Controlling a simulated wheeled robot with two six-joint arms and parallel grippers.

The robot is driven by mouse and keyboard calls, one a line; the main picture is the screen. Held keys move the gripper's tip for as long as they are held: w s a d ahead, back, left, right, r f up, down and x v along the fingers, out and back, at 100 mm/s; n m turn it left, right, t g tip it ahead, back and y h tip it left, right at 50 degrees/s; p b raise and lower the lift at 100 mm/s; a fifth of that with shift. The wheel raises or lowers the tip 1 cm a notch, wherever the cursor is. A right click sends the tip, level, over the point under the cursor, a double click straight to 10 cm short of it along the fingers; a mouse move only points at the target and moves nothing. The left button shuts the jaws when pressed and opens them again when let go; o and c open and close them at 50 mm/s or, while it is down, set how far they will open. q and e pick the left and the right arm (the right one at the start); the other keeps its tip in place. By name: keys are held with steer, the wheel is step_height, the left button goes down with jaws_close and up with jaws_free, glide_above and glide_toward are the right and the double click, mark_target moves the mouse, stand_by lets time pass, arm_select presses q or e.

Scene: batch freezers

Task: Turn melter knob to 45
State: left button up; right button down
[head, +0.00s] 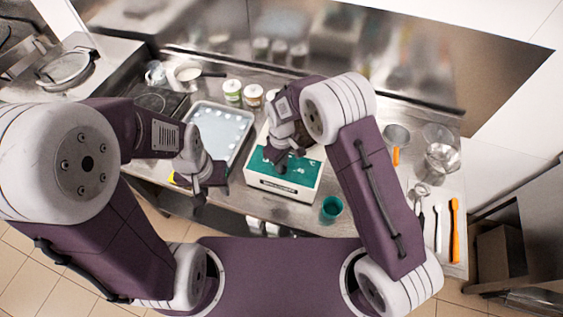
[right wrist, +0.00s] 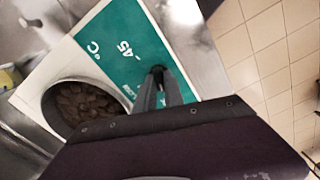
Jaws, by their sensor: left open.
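The melter (head: 257,183) is a white box with a teal panel, at the middle of the counter in the head view. In the right wrist view its teal panel (right wrist: 105,35) shows "45" and "°C" marks, with a round pan (right wrist: 62,122) of brown pieces beside it. My right gripper (head: 281,168) is over the panel. In the right wrist view its dark fingertips (right wrist: 158,73) are close together at a small dark round part, likely the knob; the fingers hide most of it, so its setting is unclear. My left gripper (head: 200,199) is open and empty, left of the melter.
A metal tray (head: 222,124) and two jars (head: 233,93) stand behind and left of the melter. A teal cup (head: 331,209) stands at its front right. Tools, including an orange spatula (head: 455,230), and clear bowls (head: 442,157) are on the right.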

steer(key=shift+m, duration=0.3)
steer(key=m, duration=0.2)
steer(key=shift+w+r+m, duration=0.1)
steer(key=shift+m, duration=0.3)
steer(key=m+b, duration=0.1)
steer(key=m, duration=1)
steer(key=shift+d+r+m, duration=0.1)
steer(key=shift+m, duration=0.3)
steer(key=m, duration=0.6)
steer(key=shift+b, duration=0.3)
steer(key=m, duration=0.6)
steer(key=shift+m, duration=0.3)
